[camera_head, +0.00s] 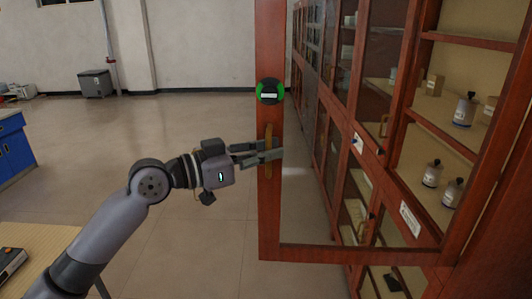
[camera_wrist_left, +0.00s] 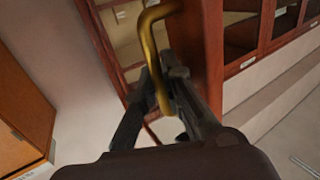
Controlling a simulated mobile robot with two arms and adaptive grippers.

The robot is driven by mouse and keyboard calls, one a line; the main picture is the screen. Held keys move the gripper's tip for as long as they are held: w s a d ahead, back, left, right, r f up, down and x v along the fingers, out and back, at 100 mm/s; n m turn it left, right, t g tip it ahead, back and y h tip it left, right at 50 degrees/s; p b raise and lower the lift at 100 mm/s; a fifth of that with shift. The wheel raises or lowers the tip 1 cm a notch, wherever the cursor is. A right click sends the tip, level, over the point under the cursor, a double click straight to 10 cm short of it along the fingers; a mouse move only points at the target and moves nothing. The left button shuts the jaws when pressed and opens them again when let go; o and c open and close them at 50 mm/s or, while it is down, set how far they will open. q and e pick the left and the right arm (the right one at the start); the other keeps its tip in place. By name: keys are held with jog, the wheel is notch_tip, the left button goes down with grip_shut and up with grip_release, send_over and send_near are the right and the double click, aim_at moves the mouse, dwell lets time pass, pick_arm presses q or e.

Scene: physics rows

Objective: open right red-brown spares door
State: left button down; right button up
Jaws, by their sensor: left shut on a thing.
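The red-brown door (camera_head: 269,215) is a glazed wooden frame. It stands swung out from the cabinet at a wide angle, with the shelves behind it exposed on the right. A round green and black tag (camera_head: 269,91) is on its edge stile. A brass handle (camera_head: 268,137) sits below the tag; the handle also shows in the left wrist view (camera_wrist_left: 148,40), curving up from between the fingers. My left gripper (camera_head: 262,152) is shut on the handle, its fingers partly hiding it. My right gripper is not in view.
A row of red-brown glazed cabinets (camera_head: 357,185) runs along the right, with bottles (camera_head: 464,110) on open shelves. A blue cabinet (camera_head: 14,148) and a light tabletop (camera_head: 35,250) are at the left. A grey bin (camera_head: 96,83) stands by the far wall. The floor (camera_head: 165,125) between is clear.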

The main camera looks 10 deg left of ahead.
pick_arm(q)
jog(key=c, duration=2)
grip_release()
jog(key=shift+r, duration=0.1)
jog(key=shift+c, duration=0.2)
jog(key=shift+o, duration=0.4)
jog(key=shift+s+d, duration=0.1)
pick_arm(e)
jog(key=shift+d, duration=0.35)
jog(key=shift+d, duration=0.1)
pick_arm(q)
jog(key=v, duration=1.2)
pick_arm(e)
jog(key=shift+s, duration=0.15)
